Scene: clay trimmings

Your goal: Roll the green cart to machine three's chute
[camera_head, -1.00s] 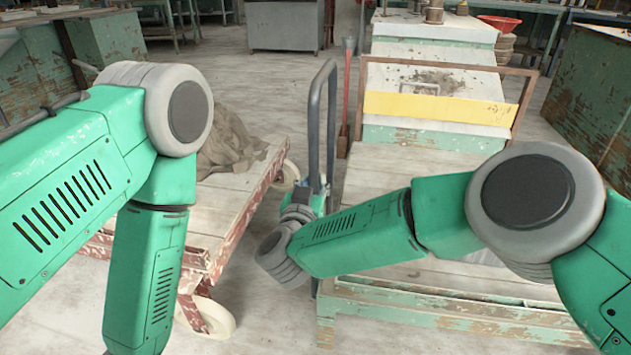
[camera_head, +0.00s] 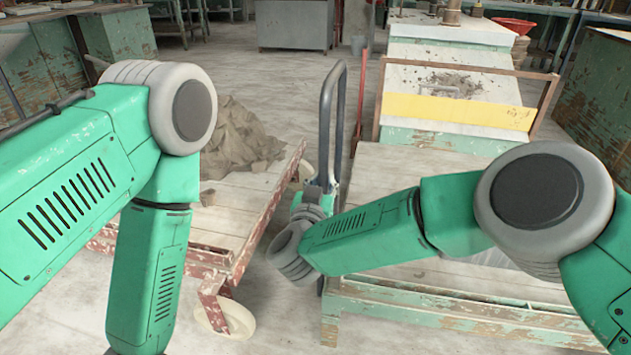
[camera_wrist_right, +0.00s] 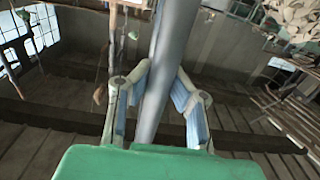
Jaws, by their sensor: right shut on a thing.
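My right gripper (camera_head: 327,190) is at an upright grey tubular handle (camera_head: 326,120) in the head view. In the right wrist view the two blue-padded fingers (camera_wrist_right: 158,100) are shut around the grey bar (camera_wrist_right: 172,60), one on each side. A low platform with peeling green edges and a pale plank top (camera_head: 410,290) lies right of the handle, partly behind my right arm. It seems to be the green cart, but my arm hides how the handle joins it. My left gripper is below the frame.
A red-edged flatbed trolley (camera_head: 245,195) bears a brown heap (camera_head: 240,135), left of the handle. A green machine with a yellow plate (camera_head: 458,110) stands behind the platform. A red pole (camera_head: 359,110) stands near the handle. Bare floor (camera_head: 270,75) lies behind the trolley.

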